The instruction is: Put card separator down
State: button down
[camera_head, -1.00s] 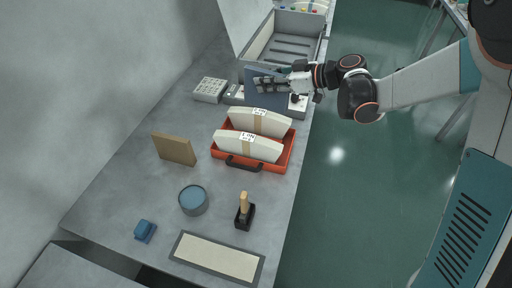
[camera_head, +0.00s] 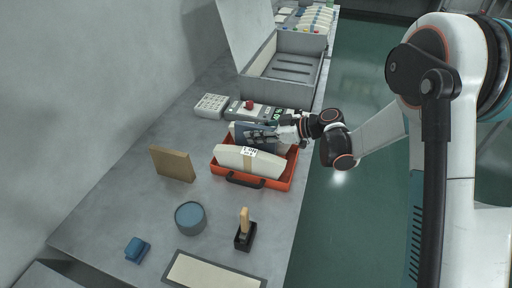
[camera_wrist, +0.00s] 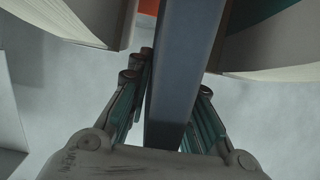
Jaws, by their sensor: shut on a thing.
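The card separator is a blue-grey plate (camera_head: 242,131); in the wrist view it is a long blue-grey edge (camera_wrist: 186,60) standing between my fingers. My gripper (camera_head: 262,137) is shut on it, low over the red tray (camera_head: 283,183). The wrist view shows my fingers (camera_wrist: 170,105) on both sides of the plate. A banded white card stack (camera_head: 240,160) stands in the front of the tray. A second stack behind it is mostly hidden by my gripper and the plate. In the wrist view, pale stacks flank the plate left (camera_wrist: 85,15) and right (camera_wrist: 275,45). The plate's lower edge is hidden.
A control box with a red button (camera_head: 249,104) and a white keypad (camera_head: 211,105) lie behind the tray. An open grey machine (camera_head: 285,65) is farther back.

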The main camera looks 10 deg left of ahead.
jog(key=shift+f+b, duration=0.75)
jog(key=shift+f, duration=1.5)
jog(key=shift+f, duration=0.1)
jog(key=c, duration=1.4)
grip_release()
jog(key=shift+c, duration=0.2)
jog(key=shift+d+r, duration=0.1)
jog(key=shift+r, duration=0.1)
jog(key=p+v, duration=0.3)
jog(key=v, duration=0.8)
jog(key=shift+d, duration=0.35)
jog(key=shift+s+r, duration=0.1)
jog(key=shift+r, duration=0.1)
